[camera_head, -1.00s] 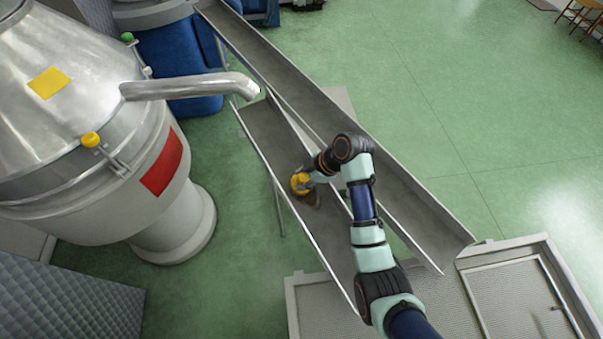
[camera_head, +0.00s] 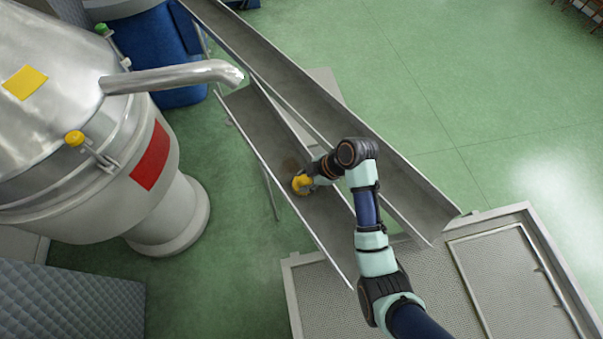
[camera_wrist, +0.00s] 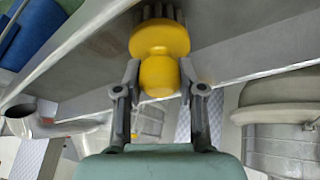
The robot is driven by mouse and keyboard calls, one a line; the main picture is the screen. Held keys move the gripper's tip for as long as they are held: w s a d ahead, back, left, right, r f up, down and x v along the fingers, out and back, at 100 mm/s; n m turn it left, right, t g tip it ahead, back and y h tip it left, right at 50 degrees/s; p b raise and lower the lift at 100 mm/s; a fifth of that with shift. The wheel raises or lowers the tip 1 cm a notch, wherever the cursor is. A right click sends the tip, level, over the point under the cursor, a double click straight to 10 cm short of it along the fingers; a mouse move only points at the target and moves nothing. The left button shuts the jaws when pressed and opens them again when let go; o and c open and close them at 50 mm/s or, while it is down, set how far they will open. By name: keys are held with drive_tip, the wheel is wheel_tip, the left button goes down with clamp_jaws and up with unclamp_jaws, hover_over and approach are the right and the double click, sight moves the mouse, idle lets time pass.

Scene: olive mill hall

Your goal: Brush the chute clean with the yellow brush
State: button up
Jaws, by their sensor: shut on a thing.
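The chute (camera_head: 258,120) is a grey metal trough sloping from under the steel spout toward the grating. A brownish patch (camera_head: 289,164) shows on its floor, just up the chute from the brush. The yellow brush (camera_head: 301,185) is in the chute, about halfway along. In the wrist view, the brush (camera_wrist: 160,42) has a round yellow head, a yellow knob and grey bristles that meet the metal chute surface. My gripper (camera_wrist: 160,78) is shut on the knob, one finger on each side. The head view shows my gripper (camera_head: 314,179) reaching in from the right.
A longer metal chute (camera_head: 290,82) runs alongside on the right, under my arm. A large steel vessel (camera_head: 90,165) with a spout (camera_head: 170,77) stands at left. A framed grating (camera_head: 500,290) lies at lower right. Open green floor (camera_head: 460,80) is at upper right.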

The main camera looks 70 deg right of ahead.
drive_tip(key=shift+s+a+f, duration=0.3)
drive_tip(key=shift+s+a, duration=0.3)
drive_tip(key=shift+s, duration=0.15)
drive_tip(key=shift+s+a+f, duration=0.25)
drive_tip(key=shift+s+a, duration=0.3)
drive_tip(key=shift+s, duration=0.15)
drive_tip(key=shift+r, duration=0.1)
drive_tip(key=shift+w, duration=0.1)
drive_tip(key=shift+w+d+r, duration=0.15)
drive_tip(key=shift+w+d, duration=0.35)
drive_tip(key=shift+w, duration=0.1)
drive_tip(key=shift+w+d+r, duration=0.15)
drive_tip(key=shift+w+d, duration=0.3)
drive_tip(key=shift+w, duration=0.1)
drive_tip(key=shift+w+d+r+b, duration=0.2)
drive_tip(key=shift+w+d+r, duration=0.1)
drive_tip(key=shift+w+d, duration=0.35)
drive_tip(key=shift+w+d+r+b, duration=0.2)
drive_tip(key=shift+w+d, duration=0.25)
drive_tip(key=shift+w, duration=0.35)
drive_tip(key=shift+w+d+r+b, duration=0.1)
drive_tip(key=shift+w+d+b, duration=0.15)
drive_tip(key=shift+w+d, duration=0.35)
drive_tip(key=shift+w+d+r+b, duration=0.1)
drive_tip(key=shift+w+d+b, duration=0.25)
drive_tip(key=shift+w, duration=0.35)
drive_tip(key=shift+d, duration=0.1)
